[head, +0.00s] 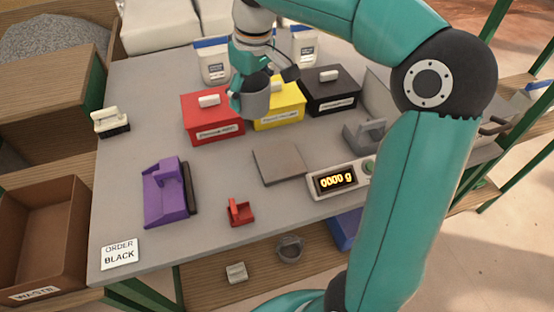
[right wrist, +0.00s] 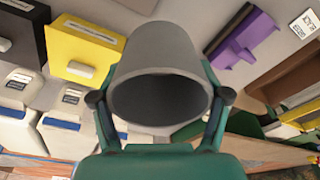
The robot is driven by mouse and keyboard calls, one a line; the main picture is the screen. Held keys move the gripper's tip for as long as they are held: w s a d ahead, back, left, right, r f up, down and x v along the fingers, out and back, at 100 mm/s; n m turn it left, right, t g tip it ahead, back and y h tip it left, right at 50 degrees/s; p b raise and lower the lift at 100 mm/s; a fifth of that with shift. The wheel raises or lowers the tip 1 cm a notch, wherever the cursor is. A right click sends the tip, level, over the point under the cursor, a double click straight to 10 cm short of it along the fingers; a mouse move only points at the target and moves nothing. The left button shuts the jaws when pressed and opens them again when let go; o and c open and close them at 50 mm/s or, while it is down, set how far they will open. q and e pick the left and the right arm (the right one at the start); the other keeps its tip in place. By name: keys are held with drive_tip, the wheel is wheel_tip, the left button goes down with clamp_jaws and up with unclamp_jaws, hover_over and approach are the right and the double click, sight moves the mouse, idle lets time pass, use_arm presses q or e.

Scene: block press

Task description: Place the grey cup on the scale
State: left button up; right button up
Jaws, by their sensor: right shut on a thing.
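The grey cup (head: 257,102) is in my right gripper (head: 258,84), above the red and yellow boxes in the head view. In the right wrist view the cup (right wrist: 170,50) sits between the two fingers (right wrist: 161,98), which press on its sides, and its open mouth faces the camera. The scale has a flat grey plate (head: 279,163) and a white display unit (head: 338,179) reading 0000 g. The plate is bare and lies nearer the table's front than the cup. My left gripper is not in view.
A red box (head: 205,125), a yellow box (head: 279,117) and a black box (head: 331,95) stand in a row behind the scale. A purple device (head: 166,192) and a small red part (head: 240,212) are on the grey table (head: 125,155). A card (head: 119,254) reads ORDER BLACK.

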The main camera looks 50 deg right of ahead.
drive_tip(key=m, duration=0.2)
hover_over(277, 158)
drive_tip(key=f+b, duration=0.1)
drive_tip(key=f, duration=0.8)
drive_tip(key=f+b, duration=0.1)
drive_tip(key=f, duration=0.4)
drive_tip(key=shift+s+a+b, duration=0.1)
drive_tip(key=shift+s+b, duration=0.2)
drive_tip(key=shift+b, duration=0.05)
drive_tip(key=shift+f, duration=2.6)
drive_tip(key=shift+f+b, duration=0.1)
drive_tip(key=shift+b, duration=0.2)
drive_tip(key=o, duration=1.1)
drive_tip(key=shift+o, duration=0.2)
drive_tip(key=shift+r, duration=0.3)
wheel_tip(277, 158, up, 12)
drive_tip(key=s+p, duration=0.1)
drive_tip(key=shift+s+a+f, duration=0.15)
drive_tip(key=shift+s+f, duration=0.1)
drive_tip(key=shift+s, duration=0.15)
